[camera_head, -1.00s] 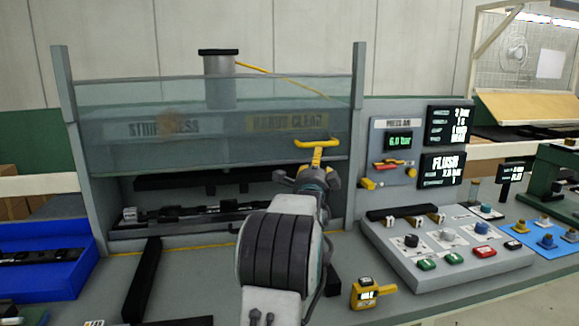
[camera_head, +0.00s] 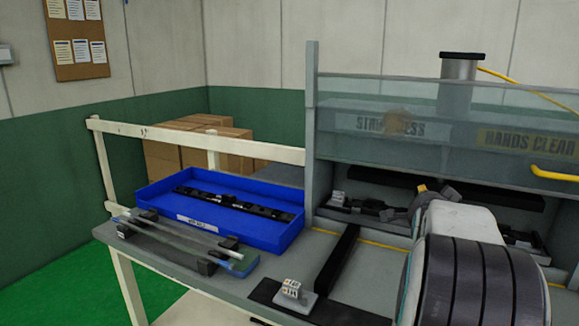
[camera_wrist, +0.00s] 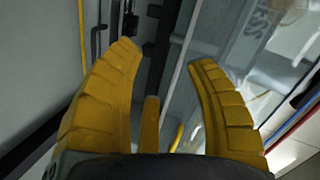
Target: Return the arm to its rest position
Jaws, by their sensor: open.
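My gripper shows in the wrist view (camera_wrist: 165,85) with its two yellow ribbed fingers spread apart and nothing between them. Dark parts (camera_head: 360,207) lie inside under the guard.
A blue tray (camera_head: 165,191) with a long black trim part (camera_head: 235,205) sits left of the press. Clear strips rest on black supports (camera_head: 180,258) before it. A black bar (camera_head: 337,258) and a small block (camera_head: 291,288) lie on the bench. Boxes (camera_head: 215,150) stand behind.

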